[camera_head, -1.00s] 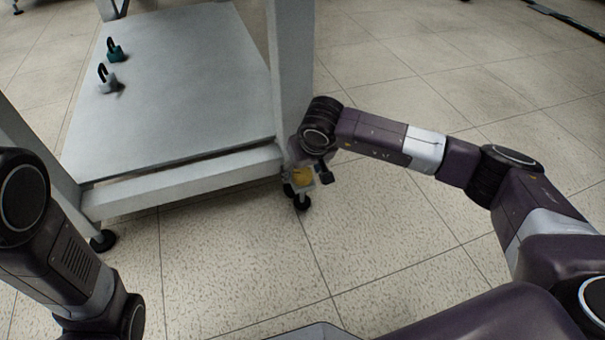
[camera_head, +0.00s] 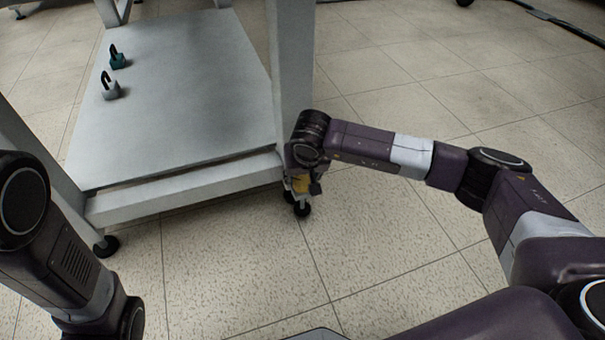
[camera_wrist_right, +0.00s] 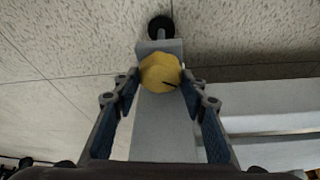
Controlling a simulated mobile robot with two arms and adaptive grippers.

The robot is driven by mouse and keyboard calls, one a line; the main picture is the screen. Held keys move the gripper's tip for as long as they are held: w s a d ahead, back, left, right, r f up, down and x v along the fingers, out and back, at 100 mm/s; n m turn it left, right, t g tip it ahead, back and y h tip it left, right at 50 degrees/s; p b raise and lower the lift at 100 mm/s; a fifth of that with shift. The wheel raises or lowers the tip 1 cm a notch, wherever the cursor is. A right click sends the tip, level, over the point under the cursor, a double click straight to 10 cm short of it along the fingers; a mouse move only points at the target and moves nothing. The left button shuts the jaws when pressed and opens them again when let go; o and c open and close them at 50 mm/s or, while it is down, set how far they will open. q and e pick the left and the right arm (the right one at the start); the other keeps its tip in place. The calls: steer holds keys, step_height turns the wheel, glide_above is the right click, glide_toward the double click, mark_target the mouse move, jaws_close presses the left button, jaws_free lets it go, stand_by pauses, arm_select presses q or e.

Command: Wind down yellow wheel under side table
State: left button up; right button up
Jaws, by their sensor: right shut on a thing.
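The yellow wheel (camera_head: 301,184) sits low on the front right leg of the grey side table (camera_head: 170,120), just above a black foot (camera_head: 302,209). In the right wrist view the yellow wheel (camera_wrist_right: 160,73) is in front of the leg, with a dark mark on its face. My right gripper (camera_wrist_right: 160,82) is shut on the wheel, with one finger on each side of its rim. In the head view my right gripper (camera_head: 303,180) is small and partly hidden by its wrist. My left arm comes in at the left; its gripper is out of view.
Two padlock-shaped objects, one teal (camera_head: 117,58) and one grey (camera_head: 109,88), stand on the table's lower shelf. Another black foot (camera_head: 106,245) is at the front left leg. The tiled floor (camera_head: 420,260) in front and to the right is clear.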

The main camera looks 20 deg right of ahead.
steer(key=shift+m, duration=0.5)
steer(key=o, duration=1.2)
steer(key=shift+c, duration=0.2)
steer(key=v, duration=1.2)
steer(key=shift+a, duration=0.2)
